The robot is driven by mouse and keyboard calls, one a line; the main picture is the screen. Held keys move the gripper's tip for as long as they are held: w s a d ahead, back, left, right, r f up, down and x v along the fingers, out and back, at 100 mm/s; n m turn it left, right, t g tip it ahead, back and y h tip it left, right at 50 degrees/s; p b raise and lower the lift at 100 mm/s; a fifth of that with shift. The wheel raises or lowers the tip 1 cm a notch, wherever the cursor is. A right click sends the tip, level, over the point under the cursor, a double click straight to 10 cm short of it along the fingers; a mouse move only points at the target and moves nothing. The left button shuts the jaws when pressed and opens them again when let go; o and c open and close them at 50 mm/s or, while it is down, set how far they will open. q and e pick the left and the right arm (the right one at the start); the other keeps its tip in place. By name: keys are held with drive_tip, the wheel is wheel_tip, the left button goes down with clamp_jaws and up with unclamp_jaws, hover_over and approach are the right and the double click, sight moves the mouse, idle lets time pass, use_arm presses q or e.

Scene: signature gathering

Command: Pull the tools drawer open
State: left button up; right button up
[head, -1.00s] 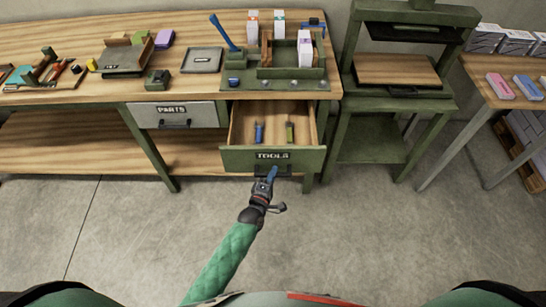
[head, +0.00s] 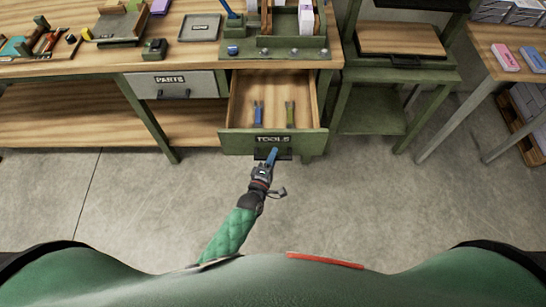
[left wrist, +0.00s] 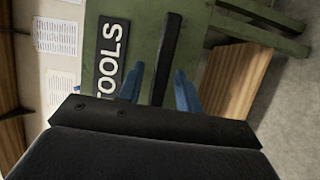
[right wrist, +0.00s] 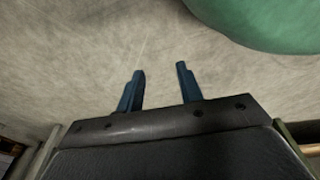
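The green tools drawer (head: 234,145), with its TOOLS label (head: 272,139), stands well out of the bench, showing its wooden inside with a blue-handled and a green-handled tool. My left gripper (head: 273,155) is at the black bar handle (head: 287,155) on the drawer front. In the left wrist view, the handle bar (left wrist: 168,50) lies between the blue fingers of my left gripper (left wrist: 160,85), with visible gaps, so it looks open around the bar. My right gripper (right wrist: 160,85) is open and empty above the floor, outside the head view.
The shut parts drawer (head: 200,86) is to the left of the tools drawer. A green stand (head: 372,120) with a wooden board is close on the right. A side table (head: 487,50) is farther right. The concrete floor (head: 340,205) in front is clear.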

drive_tip(key=shift+s+a, duration=0.1)
